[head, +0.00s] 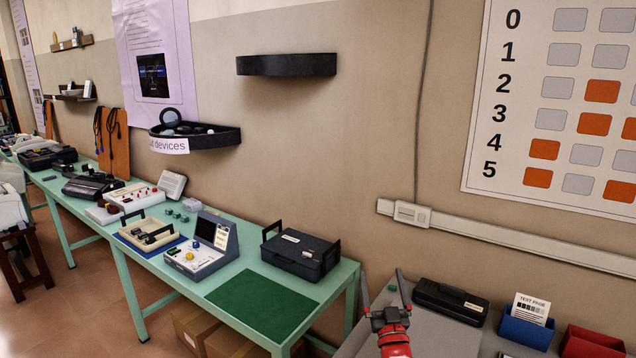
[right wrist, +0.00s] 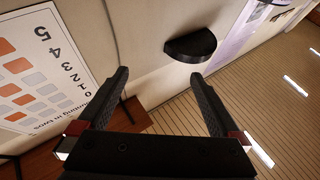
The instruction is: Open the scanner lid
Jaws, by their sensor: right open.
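No thing in view is plainly a scanner, and I see no lid that I can name for sure. A flat black device (head: 450,300) with a pale label lies on the grey surface (head: 436,338) at the lower right of the head view; I cannot tell if it is the scanner. My right gripper (head: 384,276) is left of this device, pointing up with its fingers spread and empty. My left gripper is out of view.
A blue holder (head: 526,332) with a test page (head: 531,309) and a red bin (head: 592,343) stand at the lower right. A green table (head: 335,283) to the left bears a dark handled case (head: 301,254) and a console (head: 203,247). Dark wall shelves (head: 287,65) jut out above.

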